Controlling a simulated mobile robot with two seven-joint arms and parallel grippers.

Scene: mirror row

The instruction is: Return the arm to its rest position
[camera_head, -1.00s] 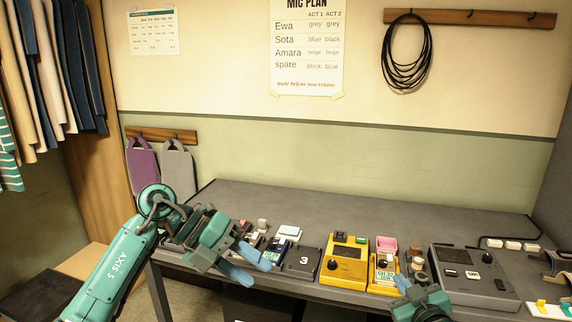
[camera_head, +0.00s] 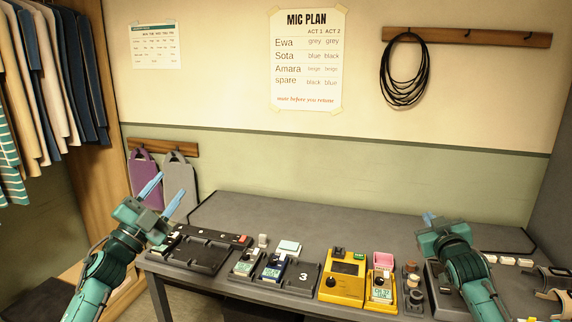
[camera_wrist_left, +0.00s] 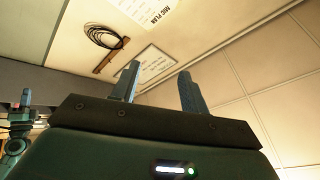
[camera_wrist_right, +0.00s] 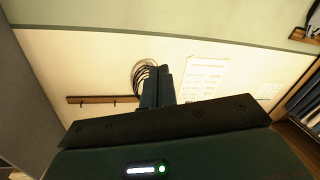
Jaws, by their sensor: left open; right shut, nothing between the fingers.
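My left gripper (camera_head: 162,192) is at the left of the head view, raised in front of the table's left end. Its two blue fingers point up and are apart, with nothing between them. They also show apart in the left wrist view (camera_wrist_left: 158,88). My right gripper (camera_head: 430,218) is over the right part of the table, above the grey device there. In the right wrist view its fingers (camera_wrist_right: 158,88) are together, empty, and point toward the wall.
The grey table (camera_head: 330,222) carries a black tray (camera_head: 195,254), a yellow device (camera_head: 343,277), small packs and a grey device at the right. Purple (camera_head: 146,172) and grey bags hang at the left. A cable coil (camera_head: 405,70) hangs on the wall. The table's back strip is clear.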

